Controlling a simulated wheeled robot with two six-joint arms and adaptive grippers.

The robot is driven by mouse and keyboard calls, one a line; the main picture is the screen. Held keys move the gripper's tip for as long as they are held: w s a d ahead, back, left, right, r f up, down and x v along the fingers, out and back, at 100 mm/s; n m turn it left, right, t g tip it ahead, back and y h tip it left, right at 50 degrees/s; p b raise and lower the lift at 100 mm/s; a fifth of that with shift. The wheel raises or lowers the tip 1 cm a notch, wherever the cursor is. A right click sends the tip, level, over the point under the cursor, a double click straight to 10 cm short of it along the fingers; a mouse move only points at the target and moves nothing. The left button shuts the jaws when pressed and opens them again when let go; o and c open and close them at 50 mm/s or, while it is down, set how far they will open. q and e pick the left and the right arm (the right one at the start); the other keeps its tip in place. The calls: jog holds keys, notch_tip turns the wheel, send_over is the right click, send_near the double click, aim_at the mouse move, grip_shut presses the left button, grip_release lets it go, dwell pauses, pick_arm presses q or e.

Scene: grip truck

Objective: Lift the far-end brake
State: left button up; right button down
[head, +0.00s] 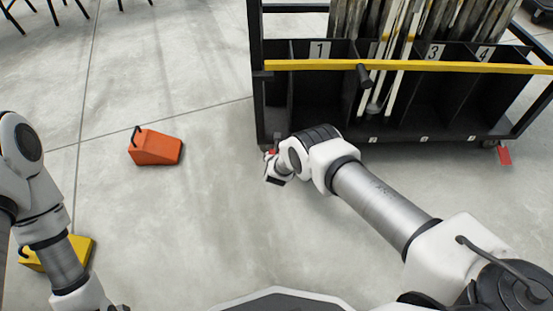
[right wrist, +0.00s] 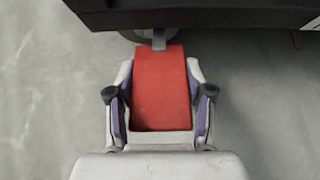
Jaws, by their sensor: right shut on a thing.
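The grip truck (head: 410,133) is a black cart with a yellow bar, standing at the upper right of the head view. A red brake pedal (right wrist: 161,88) is under its left end, joined to a metal bracket by a caster. My right gripper (head: 274,168) is low at that end. In the right wrist view my right gripper (right wrist: 160,100) has its fingers on both sides of the red pedal, shut on it. Another red brake pedal (head: 504,154) hangs at the truck's right end, apart from my grippers. My left arm is at the left; its gripper is out of the frame.
An orange wedge (head: 156,148) with a black handle lies on the floor left of the truck. A yellow wedge (head: 82,250) lies partly behind my left arm. Poles stand in the truck's numbered bays. Concrete floor between the orange wedge and the truck is clear.

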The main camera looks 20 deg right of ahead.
jog(key=shift+r+g, duration=0.2)
jog(key=shift+g, duration=0.1)
jog(key=shift+c, duration=2.2)
grip_release()
jog(key=v, duration=0.7)
jog(key=shift+s+r, duration=0.15)
